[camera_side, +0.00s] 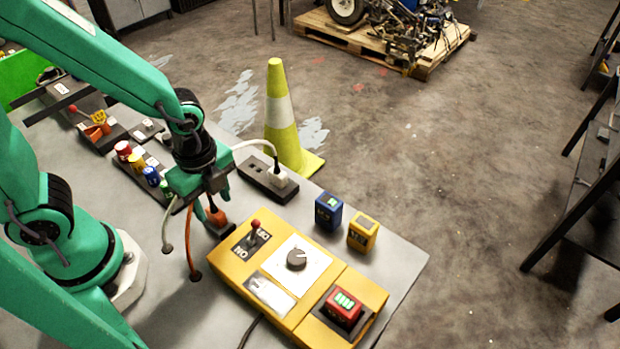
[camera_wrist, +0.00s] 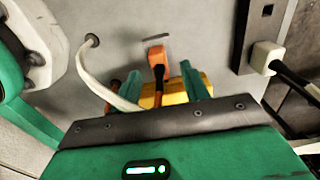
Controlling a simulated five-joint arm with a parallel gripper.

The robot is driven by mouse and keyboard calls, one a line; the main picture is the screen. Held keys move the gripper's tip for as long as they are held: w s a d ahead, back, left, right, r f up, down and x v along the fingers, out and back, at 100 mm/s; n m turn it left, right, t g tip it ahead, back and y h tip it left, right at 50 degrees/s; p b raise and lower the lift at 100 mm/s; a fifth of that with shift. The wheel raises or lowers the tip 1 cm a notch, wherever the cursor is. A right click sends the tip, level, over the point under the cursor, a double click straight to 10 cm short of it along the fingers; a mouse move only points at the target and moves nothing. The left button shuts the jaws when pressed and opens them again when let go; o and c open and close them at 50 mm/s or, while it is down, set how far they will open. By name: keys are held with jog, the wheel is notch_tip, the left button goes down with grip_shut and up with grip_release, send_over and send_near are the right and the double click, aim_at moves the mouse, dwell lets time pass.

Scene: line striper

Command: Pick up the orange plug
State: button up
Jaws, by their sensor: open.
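The orange plug (camera_side: 216,217) sits low under my gripper, by the left corner of the yellow control box. In the wrist view the orange plug (camera_wrist: 156,56) shows with a dark body and cord below it, lying between and just beyond the two green fingertips. My gripper (camera_side: 205,199) is pointed down over the plug, and its fingers are partly hidden in the side view. In the wrist view my gripper (camera_wrist: 161,76) is open, one finger on each side of the plug's line. I cannot tell whether a finger touches it.
The yellow control box (camera_side: 222,257) with lever and knob stands close right. A black socket strip (camera_side: 252,172) holds a white plug (camera_side: 279,176). Blue (camera_side: 328,211) and yellow (camera_side: 362,233) blocks stand behind the box. A pale cable (camera_wrist: 108,90) passes left of the fingers.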

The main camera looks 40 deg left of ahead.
jog(key=shift+f, duration=0.5)
grip_shut()
jog(key=shift+r, duration=0.2)
dwell(0.3)
jog(key=shift+r, duration=1.85)
jog(key=s+d+r, duration=0.7)
jog(key=s, duration=0.2)
jog(key=shift+d, duration=0.15)
jog(key=shift+s, duration=0.15)
